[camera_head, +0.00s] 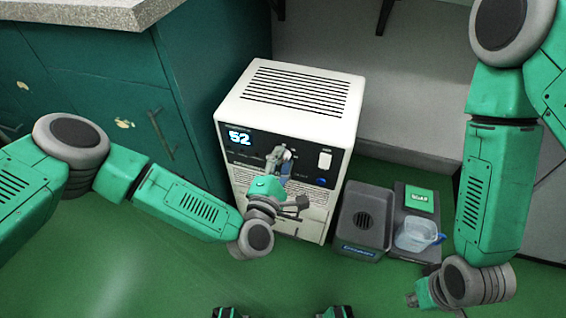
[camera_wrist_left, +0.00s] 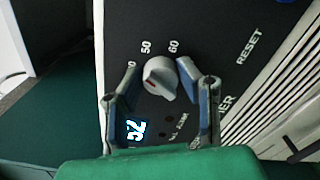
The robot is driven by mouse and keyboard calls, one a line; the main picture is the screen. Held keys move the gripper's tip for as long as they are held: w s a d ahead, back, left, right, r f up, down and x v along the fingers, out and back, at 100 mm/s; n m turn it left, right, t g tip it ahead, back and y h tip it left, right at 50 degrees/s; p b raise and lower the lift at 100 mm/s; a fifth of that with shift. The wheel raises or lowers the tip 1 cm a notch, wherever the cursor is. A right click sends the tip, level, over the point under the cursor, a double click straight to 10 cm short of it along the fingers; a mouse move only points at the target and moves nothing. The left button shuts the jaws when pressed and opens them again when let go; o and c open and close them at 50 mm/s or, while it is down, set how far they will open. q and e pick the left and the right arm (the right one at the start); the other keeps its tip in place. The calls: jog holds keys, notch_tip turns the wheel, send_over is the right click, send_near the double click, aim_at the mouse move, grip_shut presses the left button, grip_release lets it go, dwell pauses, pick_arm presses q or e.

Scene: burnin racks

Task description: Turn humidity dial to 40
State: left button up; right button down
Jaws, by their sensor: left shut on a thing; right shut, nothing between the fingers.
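The white dehumidifier-like box (camera_head: 290,128) stands on the green floor, with a dark control panel across its front. Its lit display (camera_head: 239,138) reads 52. The grey humidity dial (camera_wrist_left: 160,76) sits between my left fingers in the left wrist view, with 50 and 60 printed beside it and another number partly hidden by a finger. A small red mark shows on the dial. My left gripper (camera_head: 283,160) is shut on the dial and hides it in the head view; it also shows in the left wrist view (camera_wrist_left: 165,85). My right gripper (camera_head: 418,298) is shut and empty, low at the right.
A white switch (camera_head: 325,160) and a blue button (camera_head: 321,181) are right of my left gripper on the panel. A grey bin (camera_head: 362,222) and a clear jug (camera_head: 417,236) on a dark base stand right of the box. Teal cabinets (camera_head: 90,85) stand left.

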pick_arm(q)
jog(key=n, duration=0.1)
jog(key=f+n+b, duration=0.1)
jog(key=n, duration=0.1)
jog(key=shift+s+a+n, duration=0.15)
jog(key=shift+a+n, duration=0.05)
jog(key=shift+n, duration=0.1)
jog(key=shift+r+n+b, duration=0.1)
jog(key=shift+n+b, duration=0.45)
jog(key=shift+n, duration=0.95)
jog(key=shift+d, duration=0.1)
jog(key=o, duration=1.1)
jog(key=shift+r, duration=0.2)
jog(key=v, duration=1.2)
